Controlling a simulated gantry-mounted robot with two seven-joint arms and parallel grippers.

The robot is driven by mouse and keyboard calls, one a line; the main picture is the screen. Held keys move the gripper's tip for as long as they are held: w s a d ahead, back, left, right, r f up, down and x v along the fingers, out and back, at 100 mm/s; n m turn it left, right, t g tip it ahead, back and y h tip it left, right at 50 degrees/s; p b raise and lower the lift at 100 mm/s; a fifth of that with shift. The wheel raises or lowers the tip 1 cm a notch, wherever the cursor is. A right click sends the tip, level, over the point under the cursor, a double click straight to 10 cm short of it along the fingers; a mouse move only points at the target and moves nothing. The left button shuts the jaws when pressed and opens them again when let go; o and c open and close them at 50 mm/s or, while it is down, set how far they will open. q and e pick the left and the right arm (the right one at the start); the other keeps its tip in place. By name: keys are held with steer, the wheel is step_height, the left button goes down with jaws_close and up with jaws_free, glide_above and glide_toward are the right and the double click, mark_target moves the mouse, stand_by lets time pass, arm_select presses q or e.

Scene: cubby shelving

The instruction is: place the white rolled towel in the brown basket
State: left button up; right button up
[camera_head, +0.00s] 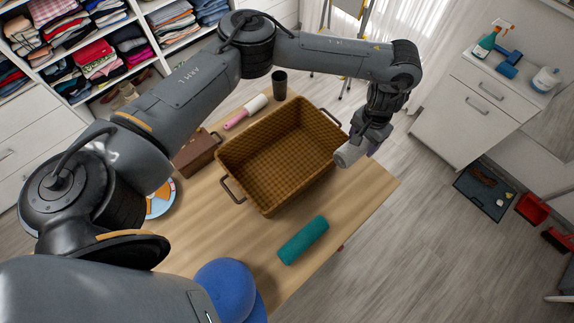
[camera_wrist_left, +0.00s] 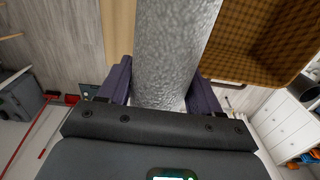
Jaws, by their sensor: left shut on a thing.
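The white rolled towel (camera_head: 350,152) is held in my left gripper (camera_head: 371,146), just off the right side of the brown basket. In the left wrist view the towel (camera_wrist_left: 172,50) runs lengthwise between the two dark fingers of the gripper (camera_wrist_left: 160,95), which are shut on it. The brown basket (camera_head: 245,188) stands empty on the wooden table, with a handle at each end. Part of the basket (camera_wrist_left: 262,45) also shows in the left wrist view, to the right of the towel. My right gripper is not in view.
A white cabinet (camera_head: 480,95) is at the right.

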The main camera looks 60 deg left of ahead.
arm_select(q)
steer(key=s+a+f+n, duration=0.3)
steer(key=s+a+f, duration=0.55)
steer(key=a, duration=0.25)
steer(key=n+b, duration=0.2)
steer(key=b, duration=0.1)
glide_above(277, 159)
step_height(277, 159, down, 10)
steer(key=shift+d+r, duration=0.1)
steer(key=shift+d, duration=0.05)
steer(key=shift+f+b, duration=0.6)
steer(key=shift+f, duration=1.85)
steer(key=o, duration=1.2)
